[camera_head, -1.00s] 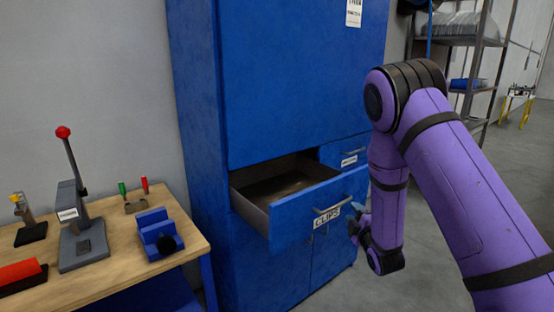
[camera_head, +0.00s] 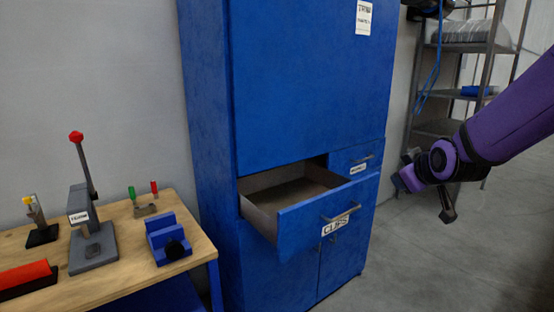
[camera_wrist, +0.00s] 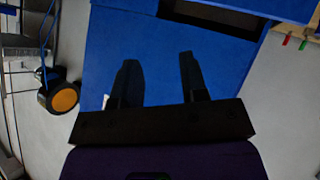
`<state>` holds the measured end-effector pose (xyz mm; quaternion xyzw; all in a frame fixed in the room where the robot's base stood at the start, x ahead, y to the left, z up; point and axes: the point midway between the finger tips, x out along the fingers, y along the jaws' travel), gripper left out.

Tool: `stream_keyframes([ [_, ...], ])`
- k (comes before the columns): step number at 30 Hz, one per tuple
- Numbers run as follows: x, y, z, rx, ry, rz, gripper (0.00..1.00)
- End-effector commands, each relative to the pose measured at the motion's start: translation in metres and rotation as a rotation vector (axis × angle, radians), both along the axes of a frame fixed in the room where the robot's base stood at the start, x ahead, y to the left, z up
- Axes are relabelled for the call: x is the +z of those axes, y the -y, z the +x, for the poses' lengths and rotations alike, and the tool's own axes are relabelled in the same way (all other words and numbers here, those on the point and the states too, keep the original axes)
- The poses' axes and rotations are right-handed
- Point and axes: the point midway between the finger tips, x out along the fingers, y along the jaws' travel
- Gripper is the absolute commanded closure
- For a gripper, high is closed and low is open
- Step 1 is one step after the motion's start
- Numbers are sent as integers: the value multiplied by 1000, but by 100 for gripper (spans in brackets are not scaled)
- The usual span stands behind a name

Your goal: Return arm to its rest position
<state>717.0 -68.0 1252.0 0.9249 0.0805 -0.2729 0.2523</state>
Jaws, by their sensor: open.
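My purple arm reaches in from the right edge of the head view. My gripper (camera_head: 428,186) is in the air to the right of the blue cabinet (camera_head: 290,80), apart from it. In the wrist view my gripper (camera_wrist: 157,75) shows two dark fingers spread apart with nothing between them, and the blue cabinet (camera_wrist: 220,40) lies beyond them. The CLIPS drawer (camera_head: 312,228) of the cabinet stands pulled out. What lies deep inside the drawer is hidden.
A wooden workbench (camera_head: 125,258) with a red-knobbed press (camera_head: 88,215) and a blue vise (camera_head: 168,238) stands at the left. A metal shelf rack (camera_head: 470,48) stands behind my arm. The grey floor (camera_head: 430,270) right of the cabinet is clear.

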Motion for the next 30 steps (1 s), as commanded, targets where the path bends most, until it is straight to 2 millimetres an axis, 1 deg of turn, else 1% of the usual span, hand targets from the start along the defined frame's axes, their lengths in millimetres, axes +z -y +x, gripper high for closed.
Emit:
stream_keyframes([
  [1,11,1,-14,-17,-21,28,60],
  [5,28,2,-53,-68,-106,102,60],
  [8,40,3,-86,-112,-171,154,60],
  [9,44,3,-99,-129,-196,174,60],
  [14,56,4,-156,-206,-298,244,60],
  [15,58,3,-170,-227,-324,259,60],
  [17,61,3,-193,-258,-362,280,60],
  [18,62,3,-207,-281,-386,294,60],
  [21,65,2,-239,-331,-439,323,60],
  [25,65,1,-270,-381,-490,344,60],
  [27,64,1,-280,-398,-508,350,60],
  [30,64,1,-287,-412,-521,356,60],
])
